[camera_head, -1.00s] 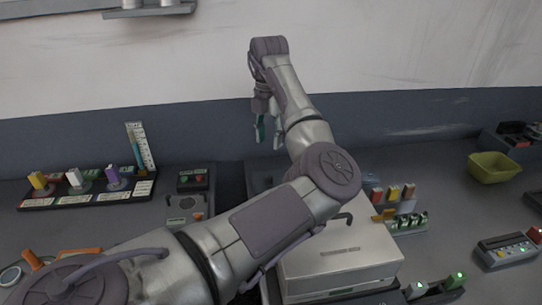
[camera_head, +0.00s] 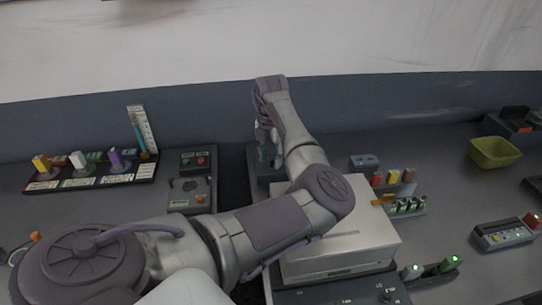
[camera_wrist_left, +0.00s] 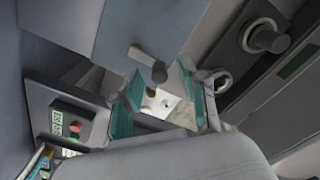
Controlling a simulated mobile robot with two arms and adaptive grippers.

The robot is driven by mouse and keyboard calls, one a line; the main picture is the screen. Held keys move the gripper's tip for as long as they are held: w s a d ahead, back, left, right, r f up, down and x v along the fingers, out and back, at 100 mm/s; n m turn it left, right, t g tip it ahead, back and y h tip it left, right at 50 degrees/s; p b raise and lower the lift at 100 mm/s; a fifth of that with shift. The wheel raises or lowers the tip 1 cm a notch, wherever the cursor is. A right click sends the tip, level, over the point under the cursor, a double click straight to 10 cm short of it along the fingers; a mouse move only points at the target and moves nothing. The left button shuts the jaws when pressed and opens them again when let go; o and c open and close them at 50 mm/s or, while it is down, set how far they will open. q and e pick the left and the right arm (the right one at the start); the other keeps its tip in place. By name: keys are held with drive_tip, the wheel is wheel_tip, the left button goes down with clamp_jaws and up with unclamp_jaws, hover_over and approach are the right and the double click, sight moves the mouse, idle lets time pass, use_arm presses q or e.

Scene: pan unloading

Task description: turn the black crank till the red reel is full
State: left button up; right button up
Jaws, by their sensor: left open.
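My left gripper (camera_head: 268,152) is open and reaches down behind the silver box-shaped machine (camera_head: 345,245). In the left wrist view the gripper (camera_wrist_left: 158,100) has its two teal-padded fingers apart. A short dark grey peg-like handle (camera_wrist_left: 150,64) sticks out from a pale grey face just ahead of the fingers, roughly between them. I cannot tell whether this is the black crank, or whether a finger touches it. No red reel can be made out in either view. My left arm covers part of the machine. My right gripper is not in view.
A rack with coloured switches (camera_head: 90,180) stands at the left, with a small control box (camera_head: 190,192) to its right.

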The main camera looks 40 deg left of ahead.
use_arm(q)
drive_tip(key=shift+f, duration=0.3)
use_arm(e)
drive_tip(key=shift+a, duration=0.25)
use_arm(q)
clamp_jaws()
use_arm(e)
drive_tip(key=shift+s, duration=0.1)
use_arm(q)
drive_tip(key=shift+r, duration=0.1)
